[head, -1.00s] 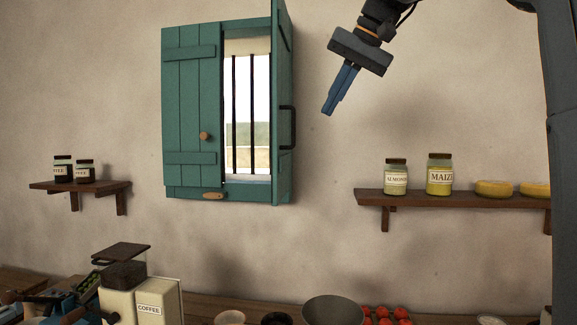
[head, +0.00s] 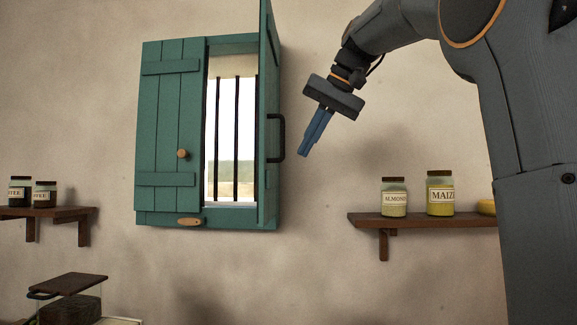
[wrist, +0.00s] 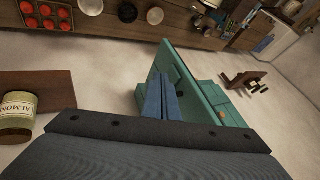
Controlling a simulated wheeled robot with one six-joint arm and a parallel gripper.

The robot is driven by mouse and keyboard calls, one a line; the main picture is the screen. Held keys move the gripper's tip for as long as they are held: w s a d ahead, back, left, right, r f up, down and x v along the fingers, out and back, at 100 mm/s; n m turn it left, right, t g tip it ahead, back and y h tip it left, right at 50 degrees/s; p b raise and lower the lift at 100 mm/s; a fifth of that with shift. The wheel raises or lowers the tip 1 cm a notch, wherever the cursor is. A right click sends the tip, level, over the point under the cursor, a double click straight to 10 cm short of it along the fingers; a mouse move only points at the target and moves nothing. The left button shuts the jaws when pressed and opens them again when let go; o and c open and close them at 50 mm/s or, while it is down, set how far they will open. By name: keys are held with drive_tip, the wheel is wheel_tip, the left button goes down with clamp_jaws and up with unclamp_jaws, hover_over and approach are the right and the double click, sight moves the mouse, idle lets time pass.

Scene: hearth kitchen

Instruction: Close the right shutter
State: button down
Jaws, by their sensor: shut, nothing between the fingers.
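The right shutter (head: 269,120) is a teal panel swung open, seen nearly edge-on in the head view, with a black bar handle (head: 281,138) on its right-hand side. The left shutter (head: 172,125) lies closed over the left half of the barred window (head: 231,140) and has a round wooden knob. My gripper (head: 304,155) is shut and empty, pointing down, a little to the right of the handle and apart from it. In the wrist view my blue fingers (wrist: 162,100) overlap the open right shutter (wrist: 183,85); I cannot tell the gap there.
A wooden shelf (head: 425,220) with labelled jars (head: 394,198) is on the wall at the right, below my arm. Another small shelf (head: 60,212) with jars is at the left. The wrist view shows a wooden counter (wrist: 130,25) with bowls and red items.

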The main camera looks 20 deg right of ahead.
drive_tip(key=p, duration=0.2)
approach(265, 192)
wheel_tip(265, 192, down, 4)
drive_tip(key=d, duration=0.3)
drive_tip(key=a, duration=0.1)
drive_tip(key=w+a+p, duration=0.1)
drive_tip(key=w+a, duration=0.1)
drive_tip(key=a, duration=0.1)
drive_tip(key=shift+w+a+r+p, duration=0.1)
drive_tip(key=shift+w+r+p, duration=0.1)
drive_tip(key=shift+p, duration=0.15)
drive_tip(key=shift+a, duration=0.1)
